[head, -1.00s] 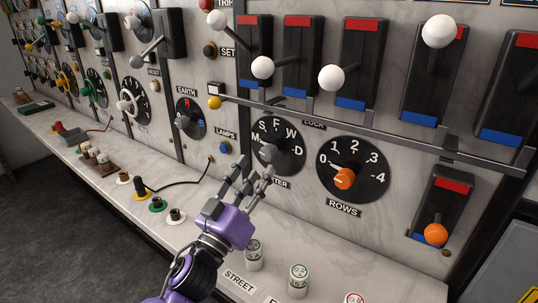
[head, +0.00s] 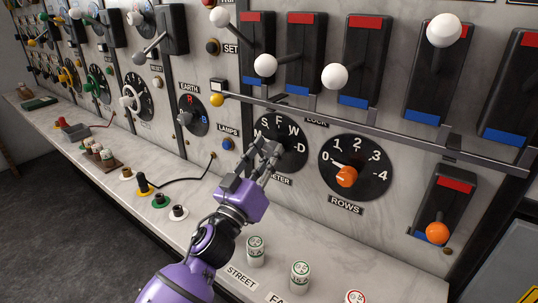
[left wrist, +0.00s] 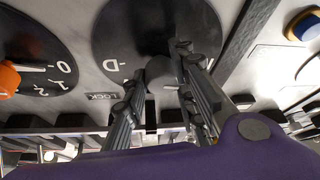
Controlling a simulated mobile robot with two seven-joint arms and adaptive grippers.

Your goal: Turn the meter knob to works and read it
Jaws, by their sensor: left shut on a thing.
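The meter dial (head: 297,153) is a black disc on the marble panel, lettered M, S, F, W and D, with a METER label under it. My left gripper (head: 268,150) is at the dial, its fingers shut on the grey meter knob. In the left wrist view the knob (left wrist: 164,70) shows between the two fingers, in front of the black dial (left wrist: 130,32). The fingers hide most of the knob in the head view, so I cannot tell which letter it points to. My right gripper is not in view.
The ROWS dial (head: 377,180) with an orange knob (head: 346,176) is close on the right. A metal bar (head: 330,122) runs above both dials, under white-knobbed levers. The LAMPS button (head: 227,144) is on the left. Small labelled cylinders (head: 255,251) stand on the shelf below.

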